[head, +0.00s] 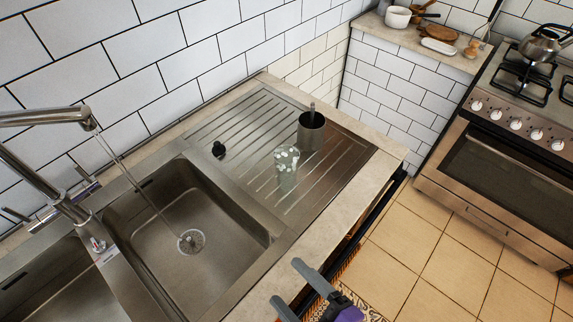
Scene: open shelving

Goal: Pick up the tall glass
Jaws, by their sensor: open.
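The tall glass (287,170) is clear with pale spots and stands upright on the ribbed metal drainboard (238,124), right of the sink basin. My gripper (290,287) shows at the bottom of the head view, over the counter's front edge. Its two grey fingers are spread apart with nothing between them. It is in front of the glass and apart from it, lower in the picture. The whole glass is in view.
A metal cup (311,132) with a utensil stands just behind and right of the glass. The sink basin (165,245) and faucet (48,118) are further left. A stove (515,140) stands at the right.

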